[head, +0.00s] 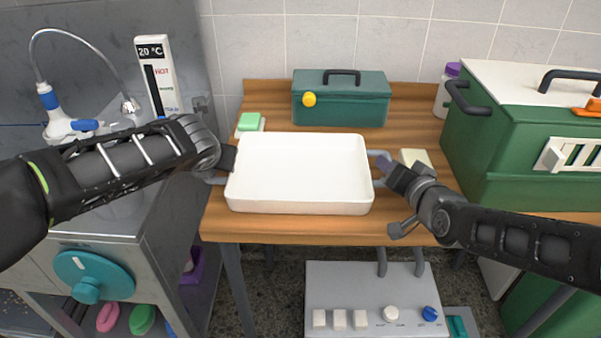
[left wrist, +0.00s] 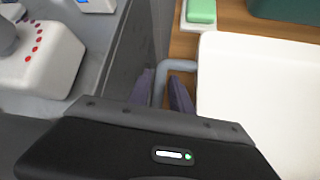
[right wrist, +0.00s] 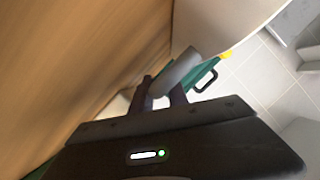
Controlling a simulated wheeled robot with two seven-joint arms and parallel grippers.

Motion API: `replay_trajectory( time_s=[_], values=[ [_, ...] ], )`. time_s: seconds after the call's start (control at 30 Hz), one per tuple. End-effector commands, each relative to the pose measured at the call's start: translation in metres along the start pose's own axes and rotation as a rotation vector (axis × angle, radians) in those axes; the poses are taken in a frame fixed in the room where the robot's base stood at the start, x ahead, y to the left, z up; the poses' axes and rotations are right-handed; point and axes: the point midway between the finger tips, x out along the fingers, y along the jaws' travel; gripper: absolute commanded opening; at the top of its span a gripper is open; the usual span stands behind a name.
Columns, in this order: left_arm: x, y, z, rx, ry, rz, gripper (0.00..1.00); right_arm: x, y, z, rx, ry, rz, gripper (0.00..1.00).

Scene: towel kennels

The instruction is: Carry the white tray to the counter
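The white tray (head: 300,172) is empty and level over the front part of the wooden counter (head: 420,125). I cannot tell whether it touches the wood. My left gripper (head: 222,168) is at the grey handle on the tray's left side. In the left wrist view its fingers (left wrist: 162,92) close on that handle (left wrist: 162,70). My right gripper (head: 385,166) is at the right handle. In the right wrist view its fingers (right wrist: 160,94) have the grey handle (right wrist: 174,74) between them. The tray's edge also shows in the left wrist view (left wrist: 255,85).
A green toolbox (head: 340,105) stands behind the tray. A green sponge (head: 249,122) lies at back left and a pale block (head: 414,158) at right. A large green box (head: 530,135) fills the right. A steel sink unit (head: 150,245) stands at left. A grey knobbed appliance (head: 350,280) is below.

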Motion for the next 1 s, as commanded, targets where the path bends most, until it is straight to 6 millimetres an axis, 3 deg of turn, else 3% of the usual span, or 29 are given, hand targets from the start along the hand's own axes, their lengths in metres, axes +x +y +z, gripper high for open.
replay_trajectory(
  time_s=[0.1,0.33,0.4,1.0],
  values=[
    [-0.0001,0.0001,0.0,0.0,0.0,0.0,0.25,-0.0002,-0.0001,-0.0001,0.0,0.0,0.0,0.2],
    [-0.0003,0.0,-0.0001,0.0,0.0,0.0,0.06,-0.0004,0.0,-0.0001,0.0,0.0,0.0,0.01],
    [-0.0003,0.0,-0.0001,0.0,0.0,0.0,0.01,-0.0004,0.0,-0.0001,0.0,0.0,0.0,0.0],
    [-0.0003,0.0001,-0.0001,0.0,0.0,0.0,0.0,-0.0005,0.0001,0.0,0.0,0.0,0.0,0.0]
  ],
)
